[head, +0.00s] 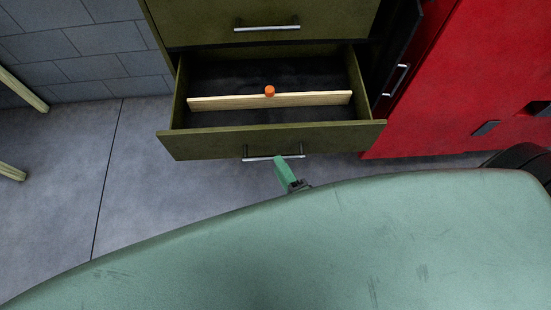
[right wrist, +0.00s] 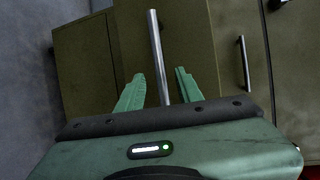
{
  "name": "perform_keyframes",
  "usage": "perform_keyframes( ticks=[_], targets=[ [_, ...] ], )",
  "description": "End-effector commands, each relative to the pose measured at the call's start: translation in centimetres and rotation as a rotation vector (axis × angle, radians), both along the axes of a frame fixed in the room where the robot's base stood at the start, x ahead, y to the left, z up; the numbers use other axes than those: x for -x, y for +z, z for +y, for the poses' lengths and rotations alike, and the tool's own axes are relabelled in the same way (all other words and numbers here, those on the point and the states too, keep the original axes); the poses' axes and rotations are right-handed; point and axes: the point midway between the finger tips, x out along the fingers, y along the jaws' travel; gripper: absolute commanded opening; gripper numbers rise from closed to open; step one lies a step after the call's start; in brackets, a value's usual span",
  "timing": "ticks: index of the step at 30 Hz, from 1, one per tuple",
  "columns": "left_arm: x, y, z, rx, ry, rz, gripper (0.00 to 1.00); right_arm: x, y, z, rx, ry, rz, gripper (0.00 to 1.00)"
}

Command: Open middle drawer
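The olive-green drawer (head: 270,139) stands pulled out of the cabinet in the head view, with its dark inside showing. Its metal bar handle (head: 258,158) is on the front; the bar also shows in the right wrist view (right wrist: 155,50). My right gripper (head: 278,163) is at the right end of this handle. In the right wrist view my right gripper (right wrist: 158,85) has its green fingers apart, with the bar running between them and a gap on each side. I cannot tell how deep the bar sits. My left gripper is not in view.
Inside the drawer lie a pale wooden strip (head: 225,102) and a small orange knob-like piece (head: 269,91). A shut drawer (head: 300,14) with its own handle is above. A red cabinet (head: 465,80) stands at the right. The grey floor (head: 60,180) at left is mostly clear.

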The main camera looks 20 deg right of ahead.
Motion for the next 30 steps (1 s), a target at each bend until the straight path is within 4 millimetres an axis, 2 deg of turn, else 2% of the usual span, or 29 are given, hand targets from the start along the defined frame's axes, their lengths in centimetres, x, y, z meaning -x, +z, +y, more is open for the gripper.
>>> perform_keyframes(
  ticks=[3,7,25,28,30],
  targets=[
    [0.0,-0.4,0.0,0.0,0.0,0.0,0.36,1.9,0.2,-0.2,-0.001,0.0,0.002,0.36],
    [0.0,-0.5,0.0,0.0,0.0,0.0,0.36,3.0,0.5,-0.3,0.0,0.0,0.0,0.36],
    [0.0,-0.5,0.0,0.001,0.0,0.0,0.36,3.3,0.6,-0.4,-0.001,0.0,0.0,0.36],
    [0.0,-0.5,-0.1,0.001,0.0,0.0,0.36,3.4,-0.3,-0.3,0.03,0.013,0.018,0.36],
    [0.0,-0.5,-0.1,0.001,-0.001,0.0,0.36,3.8,-2.5,-0.2,0.101,0.045,0.057,0.36]
  ],
)
